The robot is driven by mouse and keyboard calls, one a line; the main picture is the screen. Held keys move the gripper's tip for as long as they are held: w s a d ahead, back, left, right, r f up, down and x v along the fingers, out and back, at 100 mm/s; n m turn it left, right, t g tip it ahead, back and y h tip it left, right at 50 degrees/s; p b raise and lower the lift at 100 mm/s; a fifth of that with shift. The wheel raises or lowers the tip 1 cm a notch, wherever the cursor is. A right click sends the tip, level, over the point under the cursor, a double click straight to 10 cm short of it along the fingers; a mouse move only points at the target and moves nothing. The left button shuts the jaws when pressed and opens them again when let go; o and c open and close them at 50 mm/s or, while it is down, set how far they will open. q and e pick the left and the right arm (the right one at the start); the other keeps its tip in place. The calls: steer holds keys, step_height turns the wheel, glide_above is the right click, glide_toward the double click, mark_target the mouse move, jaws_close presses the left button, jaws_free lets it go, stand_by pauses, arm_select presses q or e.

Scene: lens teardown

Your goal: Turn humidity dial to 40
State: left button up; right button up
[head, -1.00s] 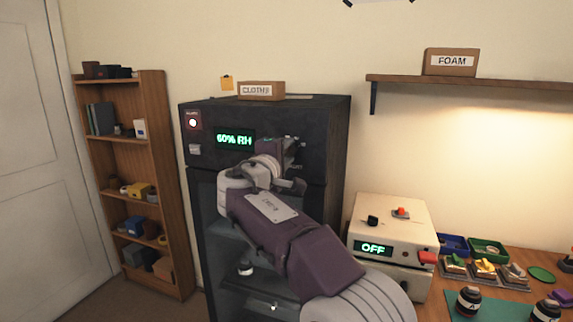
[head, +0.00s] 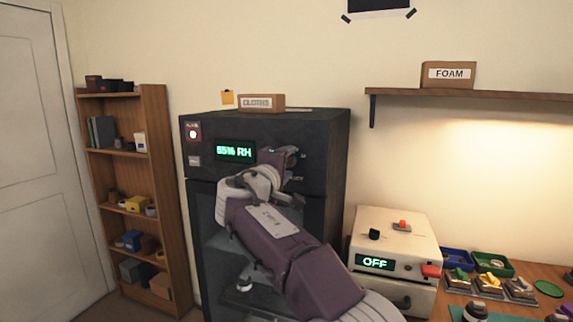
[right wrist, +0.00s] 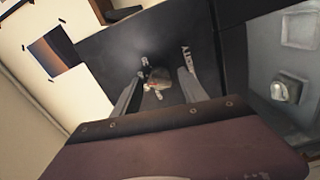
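The dark cabinet (head: 265,125) has a green display (head: 235,151) that appears to read 55% RH. The humidity dial (right wrist: 157,84) is on the cabinet front, right of the display. In the right wrist view it is small and blurred, between my two fingertips. In the head view my gripper and wrist largely hide it. My left gripper is not in view.
A cloths box (head: 261,104) sits on top. To the right, a cream box (head: 395,237) reads OFF beside a bench with trays.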

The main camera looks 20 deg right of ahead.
steer(key=b+v, duration=0.2)
steer(key=v, duration=0.7)
steer(key=shift+b, duration=0.3)
